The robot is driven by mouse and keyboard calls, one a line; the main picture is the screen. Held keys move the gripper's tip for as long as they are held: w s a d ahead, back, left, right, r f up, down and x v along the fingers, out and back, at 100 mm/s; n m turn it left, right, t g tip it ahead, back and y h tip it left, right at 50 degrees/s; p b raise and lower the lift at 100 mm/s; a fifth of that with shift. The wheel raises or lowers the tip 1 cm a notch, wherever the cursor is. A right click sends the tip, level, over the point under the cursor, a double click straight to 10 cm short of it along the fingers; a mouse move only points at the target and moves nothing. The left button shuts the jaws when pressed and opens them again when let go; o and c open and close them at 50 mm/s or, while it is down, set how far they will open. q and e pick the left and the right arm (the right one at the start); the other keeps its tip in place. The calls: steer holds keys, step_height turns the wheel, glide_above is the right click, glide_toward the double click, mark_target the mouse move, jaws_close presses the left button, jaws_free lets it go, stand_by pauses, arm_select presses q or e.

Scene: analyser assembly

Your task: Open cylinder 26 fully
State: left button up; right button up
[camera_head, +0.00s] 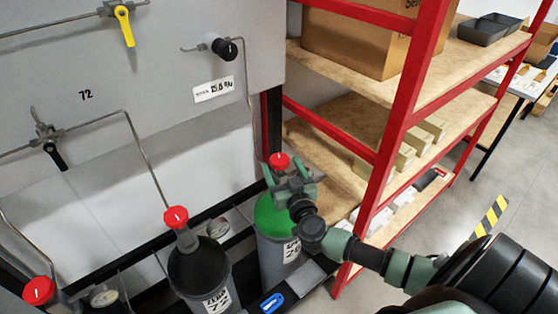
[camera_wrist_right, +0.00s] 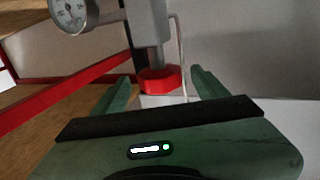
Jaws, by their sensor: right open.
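The green-topped cylinder (camera_head: 272,215) stands at the right end of the row, with a red valve knob (camera_head: 279,160) on top. Its label is tilted and too small to read surely, so I cannot confirm the number 26. My right gripper (camera_head: 286,172) is at this cylinder's valve, hiding part of its neck. In the right wrist view the red knob (camera_wrist_right: 160,80) lies between the two open fingers, with visible gaps on both sides. How far the valve is turned does not show. My left gripper is not in view.
A dark cylinder with a red knob (camera_head: 176,217) stands to the left, and another red knob (camera_head: 39,290) is at the lower left. A red-framed shelf (camera_head: 400,110) stands close on the right. The wall panel carries a yellow valve handle (camera_head: 125,27) and pipes. A gauge (camera_wrist_right: 73,14) sits beside the valve.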

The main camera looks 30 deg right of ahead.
steer(key=shift+x, duration=1.45)
steer(key=c, duration=1.4)
steer(key=shift+o, duration=0.2)
